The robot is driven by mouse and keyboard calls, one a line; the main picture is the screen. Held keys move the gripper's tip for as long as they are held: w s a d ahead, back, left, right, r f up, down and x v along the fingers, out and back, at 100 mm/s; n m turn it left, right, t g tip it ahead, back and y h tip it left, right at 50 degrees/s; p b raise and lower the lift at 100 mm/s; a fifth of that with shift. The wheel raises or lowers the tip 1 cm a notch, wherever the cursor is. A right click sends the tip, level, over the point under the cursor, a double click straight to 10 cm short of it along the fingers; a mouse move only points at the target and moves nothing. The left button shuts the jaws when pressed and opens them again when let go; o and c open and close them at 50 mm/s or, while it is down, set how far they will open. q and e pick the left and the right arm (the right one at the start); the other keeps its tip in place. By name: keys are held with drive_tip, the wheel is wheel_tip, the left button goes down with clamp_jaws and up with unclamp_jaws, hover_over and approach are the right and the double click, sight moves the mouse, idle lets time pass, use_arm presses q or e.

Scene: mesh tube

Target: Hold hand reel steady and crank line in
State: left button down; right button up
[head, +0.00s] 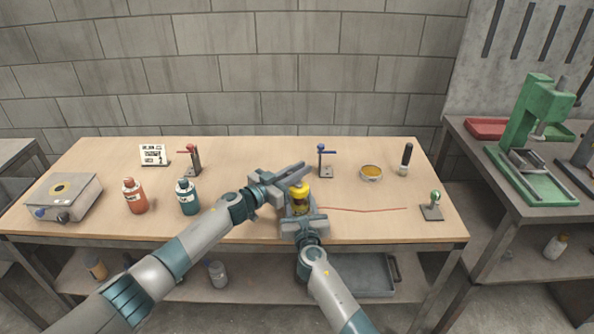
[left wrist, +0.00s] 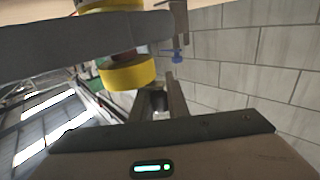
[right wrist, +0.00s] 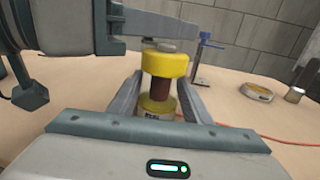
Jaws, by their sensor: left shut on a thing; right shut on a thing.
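The yellow hand reel (head: 301,192) with a dark red core stands upright near the front middle of the table; it also shows in the right wrist view (right wrist: 165,64) and left wrist view (left wrist: 128,74). My right gripper (head: 303,216) is shut on its lower part, one finger on each side (right wrist: 158,98). My left gripper (head: 293,176) is at the reel's top, shut on the crank, whose grip is mostly hidden by the fingers. A red line (head: 362,209) runs from the reel to the right along the table.
A small stand with a green knob (head: 433,207) is near the line's far end. A blue-topped clamp stand (head: 321,160), a yellow-filled dish (head: 371,173) and a dark-handled tool (head: 405,158) stand behind. Bottles (head: 135,196) are left.

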use_arm(q)
drive_tip(key=m+g+h, duration=0.1)
drive_tip(key=m+g, duration=0.1)
drive_tip(key=d+m+g+h, duration=0.1)
drive_tip(key=g+h, duration=0.1)
drive_tip(key=g, duration=0.1)
drive_tip(key=shift+d+f+m, duration=0.1)
drive_tip(key=shift+d+m, duration=0.05)
drive_tip(key=shift+m, duration=0.25)
drive_tip(key=shift+s+m+g+h, duration=0.2)
drive_tip(key=shift+m+g+h, duration=0.1)
drive_tip(key=shift+g, duration=0.1)
drive_tip(key=c, duration=1.7)
unclamp_jaws()
drive_tip(key=shift+v, duration=5.95)
